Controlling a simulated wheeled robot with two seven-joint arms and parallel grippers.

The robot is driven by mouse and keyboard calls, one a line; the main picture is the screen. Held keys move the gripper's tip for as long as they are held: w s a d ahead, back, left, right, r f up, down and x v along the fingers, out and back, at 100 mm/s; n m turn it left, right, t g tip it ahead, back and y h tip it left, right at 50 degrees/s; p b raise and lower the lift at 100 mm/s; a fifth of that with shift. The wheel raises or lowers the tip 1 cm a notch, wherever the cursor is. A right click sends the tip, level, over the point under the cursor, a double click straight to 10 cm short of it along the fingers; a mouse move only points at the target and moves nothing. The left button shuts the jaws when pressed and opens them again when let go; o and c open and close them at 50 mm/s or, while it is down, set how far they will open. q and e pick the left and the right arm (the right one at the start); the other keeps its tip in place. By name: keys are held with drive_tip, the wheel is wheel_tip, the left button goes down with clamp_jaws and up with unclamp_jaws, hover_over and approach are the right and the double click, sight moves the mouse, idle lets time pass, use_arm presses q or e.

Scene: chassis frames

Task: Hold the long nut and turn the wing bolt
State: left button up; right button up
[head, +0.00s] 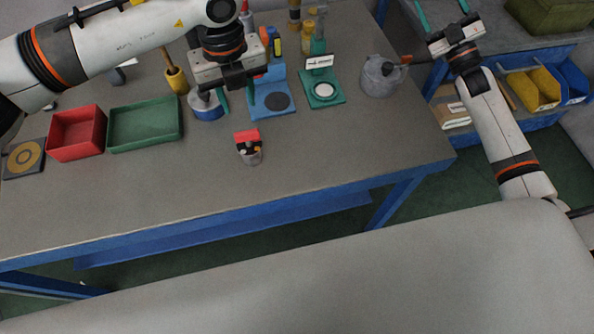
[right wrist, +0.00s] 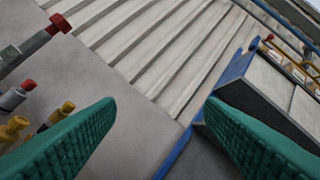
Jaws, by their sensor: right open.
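I cannot pick out the long nut or the wing bolt with certainty. A small piece (head: 248,147) with a red top, black middle and grey lower part stands alone near the front of the grey table (head: 330,155). My left gripper (head: 226,98) hangs over the table behind and left of this piece, apart from it. One teal finger shows; the gap between its fingers is not clear. My right gripper (head: 443,12) is at the upper right, away from that piece. In the right wrist view (right wrist: 165,140) its two teal fingers are wide apart with nothing between them.
A blue stand (head: 270,111), a teal stand (head: 334,99) and a grey pot (head: 379,84) stand behind. The table's right front is clear.

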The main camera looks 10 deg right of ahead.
drive_tip(key=s+a+f+g+y, duration=0.2)
drive_tip(key=s+a+f, duration=0.2)
drive_tip(key=a, duration=0.5)
drive_tip(key=s+a+f+g+y, duration=0.2)
drive_tip(key=s+a+f+g, duration=0.1)
drive_tip(key=a+f, duration=0.4)
drive_tip(key=s+a+f+g+y, duration=0.3)
drive_tip(key=s+a+f, duration=0.2)
drive_tip(key=a, duration=0.6)
drive_tip(key=shift+a+f, duration=0.3)
drive_tip(key=shift+f, duration=0.2)
drive_tip(key=m+g, duration=0.2)
approach(259, 154)
drive_tip(key=shift+w, duration=0.2)
drive_tip(key=shift+a, duration=0.15)
drive_tip(key=x, duration=1.1)
drive_tip(key=shift+w+a, duration=0.2)
drive_tip(key=shift+a, duration=0.05)
